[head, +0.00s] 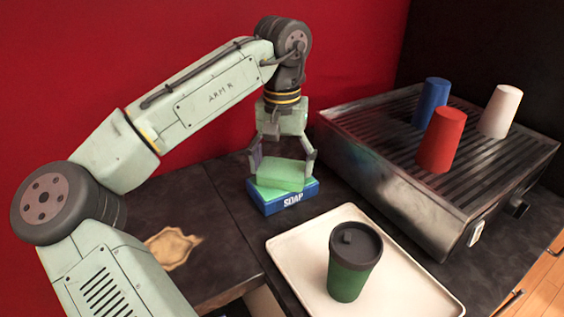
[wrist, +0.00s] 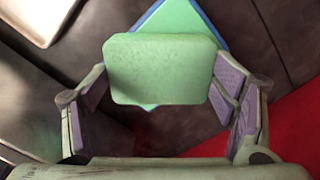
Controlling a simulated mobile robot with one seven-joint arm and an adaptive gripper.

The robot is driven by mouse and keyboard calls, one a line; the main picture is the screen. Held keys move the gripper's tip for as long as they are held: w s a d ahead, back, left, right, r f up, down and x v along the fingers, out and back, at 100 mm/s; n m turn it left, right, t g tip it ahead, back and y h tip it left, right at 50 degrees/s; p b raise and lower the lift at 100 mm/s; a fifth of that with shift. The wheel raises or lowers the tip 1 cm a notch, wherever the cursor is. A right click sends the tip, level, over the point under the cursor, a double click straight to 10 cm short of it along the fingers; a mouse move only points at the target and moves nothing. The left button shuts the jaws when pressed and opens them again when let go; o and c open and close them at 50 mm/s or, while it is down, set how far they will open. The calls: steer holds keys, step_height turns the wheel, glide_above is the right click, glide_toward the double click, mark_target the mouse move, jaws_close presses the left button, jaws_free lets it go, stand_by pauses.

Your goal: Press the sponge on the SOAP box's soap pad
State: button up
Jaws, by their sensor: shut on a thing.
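The blue SOAP box (head: 290,200) stands on the dark counter, with a green soap pad on top; the pad's corner also shows in the wrist view (wrist: 183,18). My gripper (head: 281,160) is directly above the box and shut on the light green sponge (head: 281,173). In the wrist view the sponge (wrist: 163,68) sits between the two purple-lined fingers and covers much of the pad and box. The sponge is turned at an angle to the box. It appears at or just above the pad; I cannot tell whether they touch.
A cream tray (head: 300,262) with a dark-lidded green cup (head: 352,265) lies in front of the box. A metal grill machine (head: 375,165) with blue (head: 431,100), red (head: 441,142) and white (head: 500,112) cups stands right.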

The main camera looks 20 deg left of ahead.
mark_target(282, 168)
steer(key=shift+r, duration=0.1)
step_height(282, 168, up, 3)
steer(key=p, duration=0.3)
steer(key=shift+r, duration=1.9)
